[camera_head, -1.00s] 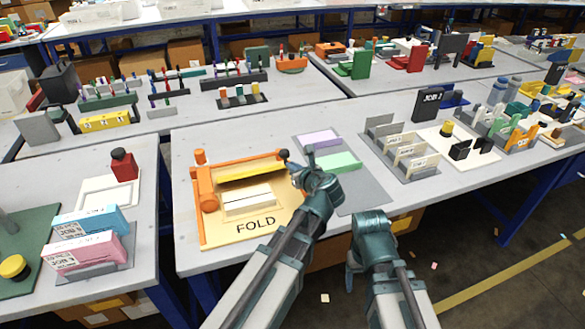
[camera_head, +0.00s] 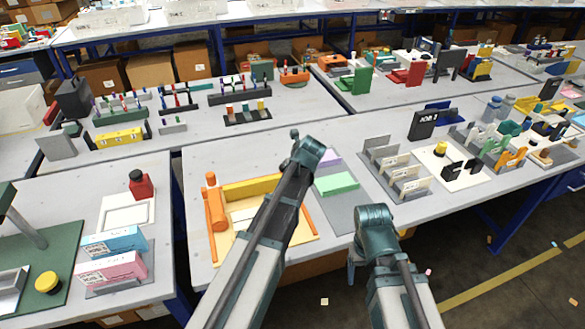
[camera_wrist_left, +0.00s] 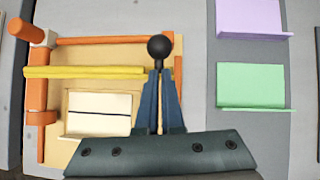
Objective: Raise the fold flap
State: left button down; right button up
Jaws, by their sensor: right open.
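The fold station has an orange frame (camera_head: 214,208) on a tan base, with a yellow fold flap (camera_head: 253,188) across its back. In the left wrist view the flap (camera_wrist_left: 88,72) shows as a narrow yellow bar, nearly edge-on. A black ball knob (camera_wrist_left: 160,48) stands at the bar's right end. My left gripper (camera_wrist_left: 161,75) has its fingers close together at the knob and appears shut on it. My left arm hides part of the station in the head view. A white sheet (camera_wrist_left: 98,112) lies in front of the flap. My right gripper (camera_head: 354,262) is open, low by the table's front edge.
A grey mat (camera_head: 345,215) right of the station bears a green tray (camera_head: 337,184) and a purple one (camera_head: 328,160). Card racks (camera_head: 395,172) stand farther right. A side table at left holds blue and pink boxes (camera_head: 115,267).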

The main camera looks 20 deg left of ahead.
pick_arm(q)
jog(key=shift+w+a+r+g+h+p, duration=0.15)
jog(key=shift+w+a+g+h+p, duration=0.3)
jog(key=shift+w, duration=0.2)
jog(key=shift+w+a+r, duration=0.1)
jog(key=shift+w+a, duration=0.35)
jog(key=shift+w, duration=0.1)
jog(key=shift+w+a+f, duration=0.15)
jog(key=shift+f, duration=0.05)
pick_arm(e)
jog(key=shift+a+r, duration=0.1)
jog(key=shift+r, duration=0.7)
jog(key=shift+w, duration=0.1)
pick_arm(q)
jog(key=shift+d+r, duration=0.1)
jog(key=shift+d, duration=0.2)
jog(key=s+p+v, duration=0.1)
jog(key=p+v, duration=1)
jog(key=v, duration=0.2)
jog(key=shift+d+f, duration=0.25)
jog(key=shift+f, duration=0.05)
pick_arm(e)
notch_tip(320, 180, up, 11)
jog(key=shift+a, duration=0.4)
